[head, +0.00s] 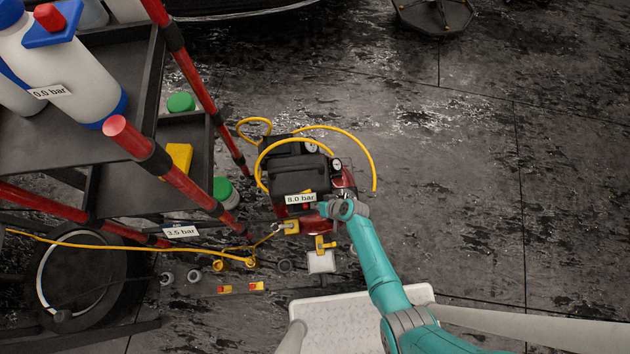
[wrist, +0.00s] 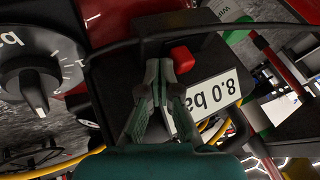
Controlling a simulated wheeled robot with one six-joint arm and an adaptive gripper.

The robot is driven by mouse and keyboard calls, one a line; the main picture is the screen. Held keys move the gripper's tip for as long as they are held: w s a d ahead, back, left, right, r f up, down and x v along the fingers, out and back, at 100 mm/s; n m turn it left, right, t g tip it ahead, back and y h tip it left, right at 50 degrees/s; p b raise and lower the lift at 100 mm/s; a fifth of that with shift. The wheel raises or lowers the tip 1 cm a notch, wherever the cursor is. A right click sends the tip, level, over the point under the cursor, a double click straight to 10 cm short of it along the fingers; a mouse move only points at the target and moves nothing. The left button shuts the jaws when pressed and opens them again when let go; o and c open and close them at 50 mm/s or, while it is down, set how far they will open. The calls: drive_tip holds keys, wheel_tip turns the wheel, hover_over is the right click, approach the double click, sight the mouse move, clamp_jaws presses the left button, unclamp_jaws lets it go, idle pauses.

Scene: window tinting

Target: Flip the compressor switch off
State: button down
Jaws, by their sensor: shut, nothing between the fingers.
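The compressor (head: 297,172) is a black and red machine on the dark floor, with round gauges on its right side and an "8.0 bar" label. Its red switch (wrist: 182,58) sits on a black housing in the wrist view, and shows as a small red spot beside the label in the head view (head: 306,207). My gripper (head: 319,207) is at the compressor's near side. In the wrist view my gripper (wrist: 160,70) has its fingers together and empty, with the tips just beside the red switch. I cannot tell whether they touch it, or which way the switch is set.
A yellow hose (head: 372,165) loops over the compressor. A black shelf cart (head: 140,100) with red posts and white bottles stands close on the left. A black dial (wrist: 28,72) is at left in the wrist view. Open wet floor lies to the right.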

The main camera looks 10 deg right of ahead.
sight(304, 207)
drive_tip(key=shift+a, duration=0.4)
drive_tip(key=shift+a, duration=1.65)
